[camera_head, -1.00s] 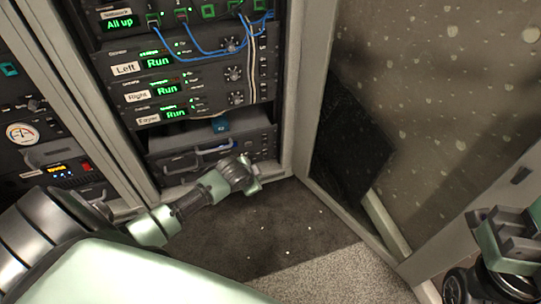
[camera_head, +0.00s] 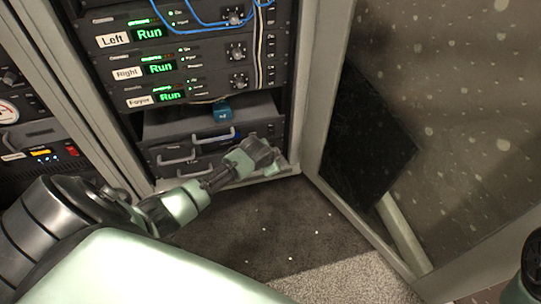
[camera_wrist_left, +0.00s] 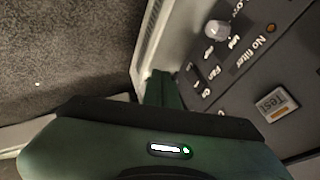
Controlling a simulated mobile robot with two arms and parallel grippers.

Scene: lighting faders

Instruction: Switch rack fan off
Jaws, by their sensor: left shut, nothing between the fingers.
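The rack unit with the fan switch shows close up in the left wrist view as a dark panel (camera_wrist_left: 245,75). A "Fan" label is printed on it, beside a small dark switch (camera_wrist_left: 192,76) partly hidden by my gripper; I cannot tell its position. My left gripper (camera_wrist_left: 160,88) is shut and empty, its tip beside the switch; I cannot tell whether they touch. In the head view my left gripper (camera_head: 268,157) is low in front of the rack's bottom units. My right gripper is out of view; only a piece of my right arm shows at the right edge.
The panel also has a grey knob (camera_wrist_left: 215,29), a "No filter" lamp (camera_wrist_left: 271,28) and a "Test" button (camera_wrist_left: 277,104). Above stand several units with green "Run" displays (camera_head: 159,68) and blue cables. An open rack door (camera_head: 440,130) stands at the right. Dark carpet lies below.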

